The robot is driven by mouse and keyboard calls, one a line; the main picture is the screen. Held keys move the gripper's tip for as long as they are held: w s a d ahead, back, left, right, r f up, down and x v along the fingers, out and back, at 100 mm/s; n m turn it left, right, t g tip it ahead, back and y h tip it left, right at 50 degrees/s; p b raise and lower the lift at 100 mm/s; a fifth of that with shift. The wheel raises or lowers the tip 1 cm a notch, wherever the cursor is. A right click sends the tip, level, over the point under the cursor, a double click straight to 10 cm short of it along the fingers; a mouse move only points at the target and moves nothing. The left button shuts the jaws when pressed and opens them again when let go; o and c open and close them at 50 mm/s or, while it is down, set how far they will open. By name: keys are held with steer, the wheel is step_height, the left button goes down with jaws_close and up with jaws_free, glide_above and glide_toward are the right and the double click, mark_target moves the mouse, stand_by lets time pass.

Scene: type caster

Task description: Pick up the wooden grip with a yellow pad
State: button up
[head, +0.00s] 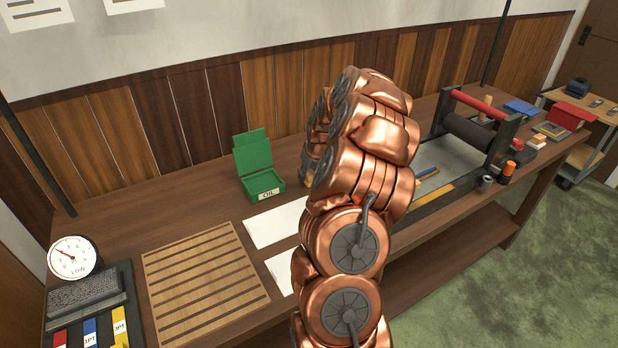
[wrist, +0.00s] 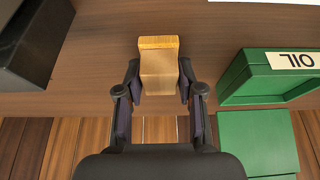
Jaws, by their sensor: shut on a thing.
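The wooden grip (wrist: 158,68) is a pale wood block with a yellow pad (wrist: 158,42) at its far end in the wrist view. My gripper (wrist: 159,80) is shut on it, with one dark finger on each side of the wood. The pad end sticks out beyond the fingertips. I cannot tell whether the grip touches the table or is just above it. In the head view my copper arm hides nearly all of the gripper and the grip.
An open green box (head: 265,184) labelled OIL stands close beside the gripper; it also shows in the wrist view (wrist: 245,85). White sheets (head: 275,224) and a slatted wooden rack (head: 200,278) lie nearer. A press with a red bar (head: 476,104) stands to the right.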

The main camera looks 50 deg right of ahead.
mark_target(309, 172)
jaws_close()
steer(key=shift+r+b, duration=0.85)
steer(key=shift+r, duration=0.9)
steer(key=s+a+b, duration=0.1)
steer(key=s+a, duration=0.2)
steer(key=a, duration=0.1)
steer(key=s+a+r+b, duration=0.1)
steer(key=s+a, duration=0.2)
steer(key=a, duration=0.1)
steer(key=s+a+b, duration=0.2)
steer(key=s+a, duration=0.2)
steer(key=shift+a+r, duration=0.25)
